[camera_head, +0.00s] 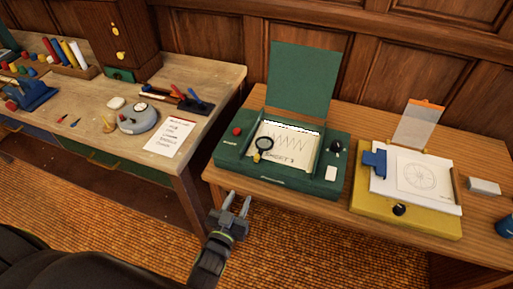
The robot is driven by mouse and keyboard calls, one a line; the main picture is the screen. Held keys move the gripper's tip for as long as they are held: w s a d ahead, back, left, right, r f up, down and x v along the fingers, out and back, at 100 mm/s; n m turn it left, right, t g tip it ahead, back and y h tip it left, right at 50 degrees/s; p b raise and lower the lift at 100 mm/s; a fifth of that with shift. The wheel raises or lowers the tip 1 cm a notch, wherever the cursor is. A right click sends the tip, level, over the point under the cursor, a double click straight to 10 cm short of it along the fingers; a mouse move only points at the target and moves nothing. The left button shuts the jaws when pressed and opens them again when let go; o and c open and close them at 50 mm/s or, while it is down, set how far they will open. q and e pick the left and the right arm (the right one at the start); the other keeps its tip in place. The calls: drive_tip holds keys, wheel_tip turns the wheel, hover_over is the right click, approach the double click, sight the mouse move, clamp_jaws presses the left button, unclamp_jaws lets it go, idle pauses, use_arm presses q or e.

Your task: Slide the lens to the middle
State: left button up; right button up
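The lens (264,143) is a round, dark-rimmed magnifier with a small yellow part below it. It sits at the left side of the white sheet (296,145) on the green device (234,160), whose lid (303,78) stands open. The sheet shows a zigzag trace and some lettering. My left gripper (238,202) is in front of the table's edge, below and left of the lens and apart from it. Its two fingers are spread with nothing between them. My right gripper does not show.
A yellow drafting board (407,216) with a blue clamp (375,163) and a raised clear flap (419,124) stands to the right. A grey block (484,187) and a blue cup (505,227) are at the far right. Another desk (221,79) with a paper note (171,136) stands left.

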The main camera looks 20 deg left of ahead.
use_arm(q)
drive_tip(key=r, duration=0.2)
drive_tip(key=b, duration=0.2)
approach(256, 160)
drive_tip(key=shift+t, duration=0.3)
drive_tip(key=w, duration=0.4)
drive_tip(key=shift+w+f, duration=0.3)
drive_tip(key=shift+f, duration=0.05)
drive_tip(key=w+b, duration=0.4)
drive_tip(key=w, duration=0.2)
drive_tip(key=shift+w+d+f+b, duration=0.1)
drive_tip(key=shift+w+f+b, duration=0.1)
drive_tip(key=shift+b, duration=0.15)
drive_tip(key=shift+w+r+b, duration=0.2)
drive_tip(key=shift+w+b, duration=0.55)
drive_tip(key=shift+b, duration=0.1)
drive_tip(key=shift+w+r, duration=0.1)
drive_tip(key=shift+w, duration=0.15)
clamp_jaws()
